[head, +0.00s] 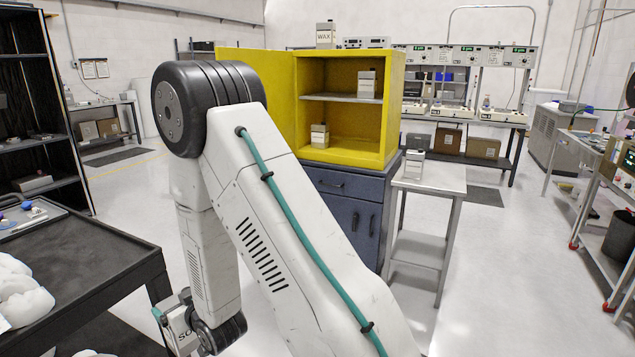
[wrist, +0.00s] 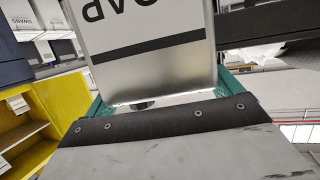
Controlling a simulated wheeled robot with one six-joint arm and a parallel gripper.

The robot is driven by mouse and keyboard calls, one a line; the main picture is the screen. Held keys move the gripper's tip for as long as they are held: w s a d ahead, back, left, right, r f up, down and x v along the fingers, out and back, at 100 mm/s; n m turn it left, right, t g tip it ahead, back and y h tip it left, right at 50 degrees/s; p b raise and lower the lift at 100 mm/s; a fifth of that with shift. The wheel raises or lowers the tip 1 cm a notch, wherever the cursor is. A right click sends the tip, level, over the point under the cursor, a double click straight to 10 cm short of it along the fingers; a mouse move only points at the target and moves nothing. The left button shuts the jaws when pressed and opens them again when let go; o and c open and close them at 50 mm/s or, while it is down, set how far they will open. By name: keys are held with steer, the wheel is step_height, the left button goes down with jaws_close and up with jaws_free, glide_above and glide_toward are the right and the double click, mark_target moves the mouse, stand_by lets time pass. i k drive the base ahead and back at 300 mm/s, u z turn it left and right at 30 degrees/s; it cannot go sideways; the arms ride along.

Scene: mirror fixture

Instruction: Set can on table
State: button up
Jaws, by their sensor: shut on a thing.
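My gripper (head: 184,312) hangs low at the bottom left of the head view, beside the black cart. The teal fingers (wrist: 165,98) stand at the can's two sides. Part of the can (head: 183,334) also shows in the head view. A small grey metal table (head: 440,180) stands right of the yellow cabinet and bears another can (head: 413,165). The black cart (head: 95,285) at the left has a flat top.
The open yellow cabinet (head: 385,120) stands on a blue drawer unit (head: 345,190). It holds a can on the upper shelf (head: 367,84) and one below (head: 319,136). A "WAX" can (head: 325,36) is on top. White lumpy objects (head: 22,290) lie on the cart.

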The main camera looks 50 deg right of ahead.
mark_target(443, 181)
steer(key=z, duration=0.7)
steer(key=i, duration=0.9)
steer(key=z, duration=1.45)
steer(key=i, duration=1)
steer(key=z, duration=0.75)
